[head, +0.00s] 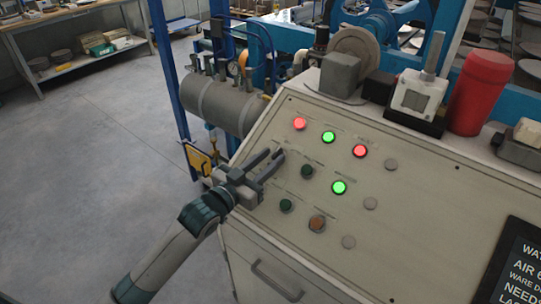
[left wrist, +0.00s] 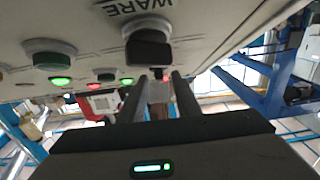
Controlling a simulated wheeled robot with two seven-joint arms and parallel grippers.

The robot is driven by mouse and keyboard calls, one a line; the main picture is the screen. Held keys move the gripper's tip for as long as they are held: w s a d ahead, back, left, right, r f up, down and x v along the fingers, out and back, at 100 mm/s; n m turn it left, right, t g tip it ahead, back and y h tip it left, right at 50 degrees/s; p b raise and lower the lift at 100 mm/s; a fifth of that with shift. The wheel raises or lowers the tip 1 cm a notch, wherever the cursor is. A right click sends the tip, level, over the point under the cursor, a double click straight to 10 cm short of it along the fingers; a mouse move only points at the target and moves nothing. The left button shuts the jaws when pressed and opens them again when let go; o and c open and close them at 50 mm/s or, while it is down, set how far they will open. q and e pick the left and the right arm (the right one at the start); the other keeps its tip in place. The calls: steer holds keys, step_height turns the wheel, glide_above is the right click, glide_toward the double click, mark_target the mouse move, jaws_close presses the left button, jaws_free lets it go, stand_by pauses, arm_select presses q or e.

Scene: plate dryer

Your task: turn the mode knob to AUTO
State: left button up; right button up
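A sloped beige control panel (head: 240,225) carries rows of round lamps and buttons in the head view. My left gripper (head: 272,158) is over the panel's left part, with two dark fingers parted and nothing seen between them. In the left wrist view the fingers (left wrist: 160,77) point toward a black knob (left wrist: 148,48) on a round base. The knob is just beyond the fingertips; I cannot tell whether they touch it. Lettering reading WARE shows upside down beside it. I cannot read AUTO or the knob's setting. In the head view the gripper hides this part of the panel.
Lit red (head: 299,124) and green (head: 328,136) lamps sit near the gripper, with dark green buttons (head: 286,205) below. A red cylinder (head: 480,92) and a grey block (head: 340,75) stand on the panel's top. Open floor lies left.

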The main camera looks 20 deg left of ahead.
arm_select(q)
steer(key=shift+w+d, duration=0.2)
steer(key=shift+w, duration=0.25)
arm_select(e)
steer(key=shift+s+d, duration=0.3)
steer(key=shift+s, duration=0.35)
arm_select(q)
steer(key=c, duration=0.7)
arm_select(e)
steer(key=shift+w+a, duration=0.1)
